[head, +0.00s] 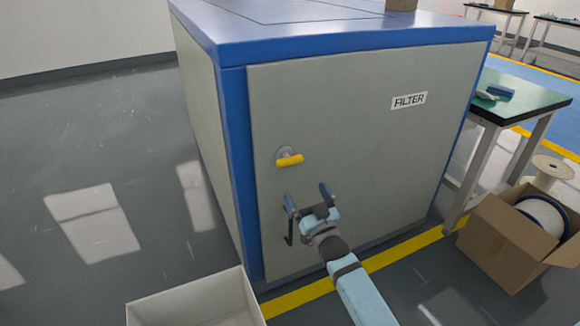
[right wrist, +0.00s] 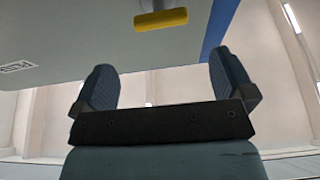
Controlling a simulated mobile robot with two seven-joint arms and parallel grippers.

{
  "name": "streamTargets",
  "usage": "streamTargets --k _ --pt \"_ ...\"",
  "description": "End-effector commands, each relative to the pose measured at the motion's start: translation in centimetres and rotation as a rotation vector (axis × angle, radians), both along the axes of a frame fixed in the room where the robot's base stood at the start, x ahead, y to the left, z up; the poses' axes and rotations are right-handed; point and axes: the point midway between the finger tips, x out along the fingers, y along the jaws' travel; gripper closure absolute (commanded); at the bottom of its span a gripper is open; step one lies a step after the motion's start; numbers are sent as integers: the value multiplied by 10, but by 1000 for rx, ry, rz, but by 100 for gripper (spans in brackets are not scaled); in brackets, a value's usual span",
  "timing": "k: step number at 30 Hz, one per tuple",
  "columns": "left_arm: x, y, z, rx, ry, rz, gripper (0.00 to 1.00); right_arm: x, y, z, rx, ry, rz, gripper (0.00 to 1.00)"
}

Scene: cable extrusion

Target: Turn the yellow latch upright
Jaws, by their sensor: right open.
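The yellow latch (head: 290,160) sits on a round grey mount on the grey cabinet door (head: 340,120), left of the FILTER label. Its bar lies nearly level, tilted slightly. My right gripper (head: 308,194) is open and empty, below and a little right of the latch, apart from it. In the right wrist view the latch (right wrist: 160,19) shows at the top, ahead of and between the two open fingers (right wrist: 165,85). My left gripper does not show.
A white bin (head: 195,300) stands on the floor at the front left. An open cardboard box (head: 510,240) holding a spool (head: 543,215) is at the right. A green-topped table (head: 520,97) stands right of the blue-framed cabinet. Floor left of the cabinet is clear.

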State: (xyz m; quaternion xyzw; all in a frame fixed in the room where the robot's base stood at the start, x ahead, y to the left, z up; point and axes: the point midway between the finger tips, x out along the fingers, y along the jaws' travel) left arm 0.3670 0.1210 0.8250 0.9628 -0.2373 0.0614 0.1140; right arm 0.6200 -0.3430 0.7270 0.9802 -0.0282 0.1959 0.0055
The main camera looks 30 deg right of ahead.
Motion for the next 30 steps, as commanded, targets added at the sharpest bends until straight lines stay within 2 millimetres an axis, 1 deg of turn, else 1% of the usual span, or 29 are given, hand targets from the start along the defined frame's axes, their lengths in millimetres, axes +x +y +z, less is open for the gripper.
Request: streamTargets --k 1,5,9,12,15,18,21,29,30 --pt "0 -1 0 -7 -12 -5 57 10 -1 3 0 -3 0 0" --pt "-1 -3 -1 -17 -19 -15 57 37 -2 14 0 -3 0 0" --pt "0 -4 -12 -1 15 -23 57 64 -4 25 0 -2 0 0" --pt "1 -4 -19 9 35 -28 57 80 -4 32 0 -1 0 0" --pt "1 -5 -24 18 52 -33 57 93 -5 37 0 0 1 0" --pt "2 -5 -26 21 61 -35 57 101 -5 41 0 0 1 0" --pt "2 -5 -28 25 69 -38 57 105 -6 43 0 1 1 0" --pt "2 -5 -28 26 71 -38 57 106 -6 44 0 2 1 0" --pt "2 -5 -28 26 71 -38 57 106 -6 44 0 2 1 5"
